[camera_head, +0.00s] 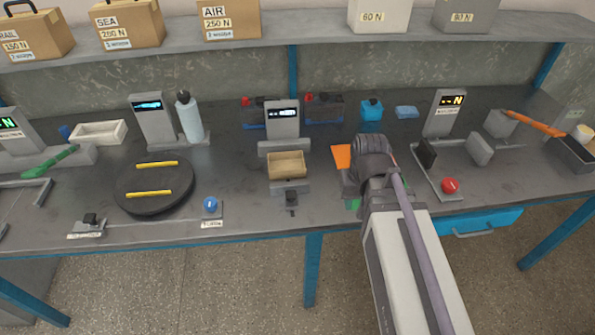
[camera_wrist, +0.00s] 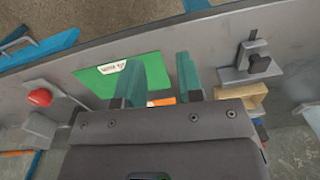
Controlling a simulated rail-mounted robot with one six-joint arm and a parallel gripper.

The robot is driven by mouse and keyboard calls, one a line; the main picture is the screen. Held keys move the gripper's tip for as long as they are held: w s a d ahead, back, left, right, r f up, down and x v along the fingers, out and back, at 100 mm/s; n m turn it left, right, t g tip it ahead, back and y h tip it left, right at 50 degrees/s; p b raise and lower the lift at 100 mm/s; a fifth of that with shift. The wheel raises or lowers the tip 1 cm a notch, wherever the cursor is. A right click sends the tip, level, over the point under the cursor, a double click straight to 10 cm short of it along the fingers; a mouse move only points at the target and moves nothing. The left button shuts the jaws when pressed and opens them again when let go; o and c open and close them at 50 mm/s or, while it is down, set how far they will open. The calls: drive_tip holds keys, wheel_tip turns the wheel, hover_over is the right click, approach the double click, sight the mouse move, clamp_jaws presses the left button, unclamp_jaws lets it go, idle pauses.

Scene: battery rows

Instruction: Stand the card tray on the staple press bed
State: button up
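A tan open tray (camera_head: 286,165), which looks like the card tray, sits upright on a low grey stand (camera_head: 290,187) in front of a grey post with a display (camera_head: 282,118). Its tan side (camera_wrist: 255,97) shows at the right of the wrist view. I cannot tell for sure which fixture is the staple press; this stand may be its bed. My gripper (camera_wrist: 158,72) has its two teal fingers apart with nothing between them. It is over a green labelled mat (camera_wrist: 108,78), beside the tray. In the head view my arm hides the fingers.
A dark clamp-like fixture (camera_wrist: 251,60) stands at the bench front by the tray. A red button (camera_head: 450,185) and upright plates (camera_head: 479,149) are right of my arm. A round black turntable (camera_head: 154,185) with yellow bars is at left. An orange sheet (camera_head: 342,157) lies between tray and arm.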

drive_tip(key=w+a+n+y, duration=0.2)
drive_tip(key=w+a+n, duration=0.45)
drive_tip(key=w, duration=0.65)
drive_tip(key=n+y, duration=0.2)
drive_tip(key=n, duration=0.8)
approach(292, 171)
drive_tip(key=shift+w+d+r+g+b, duration=0.15)
drive_tip(key=shift+w+d+g+b, duration=0.2)
drive_tip(key=shift+w, duration=0.3)
drive_tip(key=shift+s+r+n, duration=0.1)
drive_tip(key=shift+s+n, duration=0.15)
drive_tip(key=shift+n, duration=1)
drive_tip(key=b+x, duration=0.5)
drive_tip(key=x, duration=0.1)
drive_tip(key=shift+w, duration=0.1)
drive_tip(key=b+x, duration=0.5)
drive_tip(key=shift+a, duration=0.15)
drive_tip(key=shift+r, duration=0.1)
clamp_jaws()
